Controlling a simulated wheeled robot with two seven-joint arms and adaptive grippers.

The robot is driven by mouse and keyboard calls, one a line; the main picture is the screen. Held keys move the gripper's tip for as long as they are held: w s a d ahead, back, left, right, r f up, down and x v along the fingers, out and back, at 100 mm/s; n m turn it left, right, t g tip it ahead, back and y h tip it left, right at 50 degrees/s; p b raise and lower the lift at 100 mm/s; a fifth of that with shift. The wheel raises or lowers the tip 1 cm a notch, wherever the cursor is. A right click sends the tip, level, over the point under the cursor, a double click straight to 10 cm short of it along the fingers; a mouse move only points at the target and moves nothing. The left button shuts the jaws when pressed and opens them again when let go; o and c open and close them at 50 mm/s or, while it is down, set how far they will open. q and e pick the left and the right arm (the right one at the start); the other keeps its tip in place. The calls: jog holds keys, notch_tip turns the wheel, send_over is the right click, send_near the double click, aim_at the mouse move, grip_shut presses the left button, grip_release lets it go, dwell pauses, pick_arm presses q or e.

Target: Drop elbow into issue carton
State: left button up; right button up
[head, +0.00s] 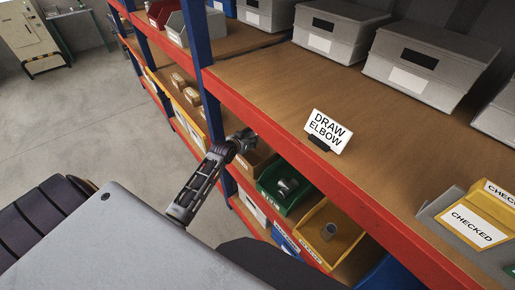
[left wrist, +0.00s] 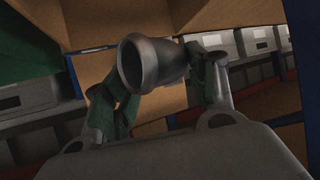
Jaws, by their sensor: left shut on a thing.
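My left gripper (head: 243,141) is at the front of the shelving, just below the red upper shelf edge. In the left wrist view its fingers (left wrist: 160,88) are shut on a grey metal pipe fitting, the elbow (left wrist: 146,62), with its round flared mouth toward the camera. The elbow is hard to make out in the head view. A tan cardboard-coloured box (head: 255,159) stands on the lower shelf beside the gripper, partly hidden; I cannot read a label naming it the issue carton. A sign (head: 328,130) reading "DRAW ELBOW" stands on the upper shelf. My right gripper is out of view.
A green bin (head: 268,195) with grey fittings and a yellow bin (head: 345,245) with a grey pipe piece stand to the right on the lower shelf. A blue upright (head: 205,95) is close left of the gripper. Grey lidded boxes (head: 420,62) stand on the upper shelf.

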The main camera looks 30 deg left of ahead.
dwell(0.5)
pick_arm(q)
jog(key=o, duration=1.5)
jog(key=shift+o, duration=0.6)
jog(key=shift+f, duration=0.2)
jog(key=shift+s, duration=0.1)
jog(key=v, duration=1.2)
